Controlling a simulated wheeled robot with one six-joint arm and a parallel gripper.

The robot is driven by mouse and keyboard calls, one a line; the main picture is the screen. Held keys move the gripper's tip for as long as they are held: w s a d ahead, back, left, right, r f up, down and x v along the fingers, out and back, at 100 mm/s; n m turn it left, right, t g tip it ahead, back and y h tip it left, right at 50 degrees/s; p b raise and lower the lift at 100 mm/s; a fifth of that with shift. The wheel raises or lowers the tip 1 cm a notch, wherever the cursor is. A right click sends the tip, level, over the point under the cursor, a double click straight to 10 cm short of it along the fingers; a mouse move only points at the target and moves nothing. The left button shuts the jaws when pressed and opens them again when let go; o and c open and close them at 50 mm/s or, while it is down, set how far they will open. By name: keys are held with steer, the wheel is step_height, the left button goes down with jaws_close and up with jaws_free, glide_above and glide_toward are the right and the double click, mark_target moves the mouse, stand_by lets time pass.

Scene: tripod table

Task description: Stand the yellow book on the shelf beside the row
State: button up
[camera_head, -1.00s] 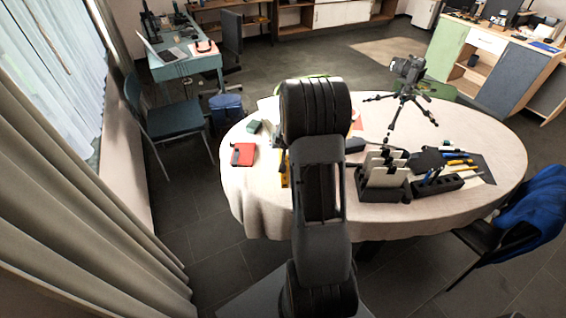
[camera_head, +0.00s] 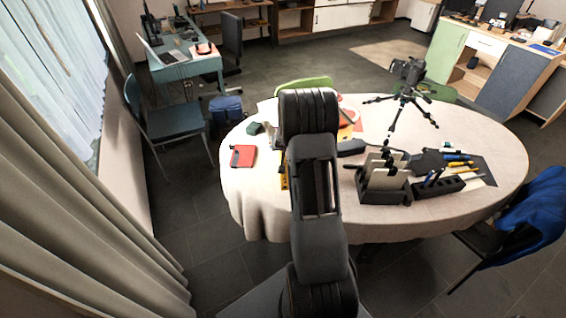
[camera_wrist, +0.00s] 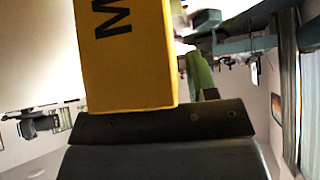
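The yellow book (camera_wrist: 125,55) fills the upper middle of the wrist view, with a dark letter on its face. Its end meets the dark jaw of my gripper (camera_wrist: 160,125), which appears shut on it; the other jaw is not distinguishable. In the head view my arm hides the gripper and most of what it holds. A narrow yellow strip (camera_head: 284,178) shows left of my arm; I cannot tell whether it is the book. A black rack (camera_head: 372,196) holds a short row of pale upright pieces (camera_head: 386,178) right of my arm. I cannot tell whether this is the shelf.
The round table (camera_head: 250,198) has a white cloth. A red item (camera_head: 243,156) lies at its left; a camera tripod (camera_head: 408,100) stands at the back right. A black block with tools (camera_head: 438,186) is beside the rack. Bare cloth lies at the front left.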

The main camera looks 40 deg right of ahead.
jaws_close()
stand_by(0.4)
steer(key=shift+r, duration=0.1)
